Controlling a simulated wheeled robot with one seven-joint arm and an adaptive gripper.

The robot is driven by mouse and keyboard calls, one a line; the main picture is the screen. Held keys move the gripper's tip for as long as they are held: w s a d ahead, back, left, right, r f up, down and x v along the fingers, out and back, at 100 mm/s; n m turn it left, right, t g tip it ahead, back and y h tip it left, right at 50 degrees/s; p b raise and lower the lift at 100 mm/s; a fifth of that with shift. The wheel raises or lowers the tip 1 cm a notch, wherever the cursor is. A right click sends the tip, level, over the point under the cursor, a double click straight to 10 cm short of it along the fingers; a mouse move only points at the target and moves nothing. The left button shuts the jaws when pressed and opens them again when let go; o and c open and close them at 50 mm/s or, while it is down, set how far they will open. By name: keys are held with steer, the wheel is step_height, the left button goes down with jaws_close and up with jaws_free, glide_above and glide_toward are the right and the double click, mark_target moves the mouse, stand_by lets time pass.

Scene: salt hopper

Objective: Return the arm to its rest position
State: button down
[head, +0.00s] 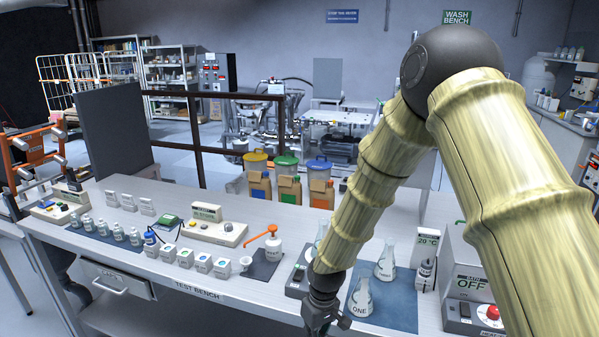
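My arm comes in from the right edge, bends at a dark joint at the top and slants down to the front of the test bench (130,250). My gripper (320,326) is at its lower end, at the bench's front edge, just left of a glass flask marked ONE (362,298). Its fingers are small, dark and close to the bottom of the picture, so I cannot tell whether they are open or shut. I see no object clearly held in it. My forearm partly hides another flask (320,238) behind it.
A flask (386,262) stands on the blue mat (400,305). A heater box (470,285) reading OFF is at right. Small bottles, boxes and meters fill the left.

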steer(key=s+d+f+m+b, duration=0.15)
steer(key=s+d+f, duration=0.25)
steer(key=s+f, duration=0.45)
steer(key=s+d+f+m, duration=0.2)
steer(key=s+d+f, duration=0.2)
steer(key=s+f, duration=0.4)
steer(key=s+d+f+m+b, duration=0.1)
steer(key=s+d+f, duration=0.2)
steer(key=s+d, duration=0.2)
steer(key=s+d+f+m+h+b, duration=0.1)
steer(key=s+d+f, duration=0.3)
steer(key=s, duration=0.7)
steer(key=shift+s+d+f+m, duration=0.15)
steer(key=shift+s+d+m, duration=0.05)
steer(key=shift+d+m, duration=0.65)
steer(key=shift+w, duration=0.1)
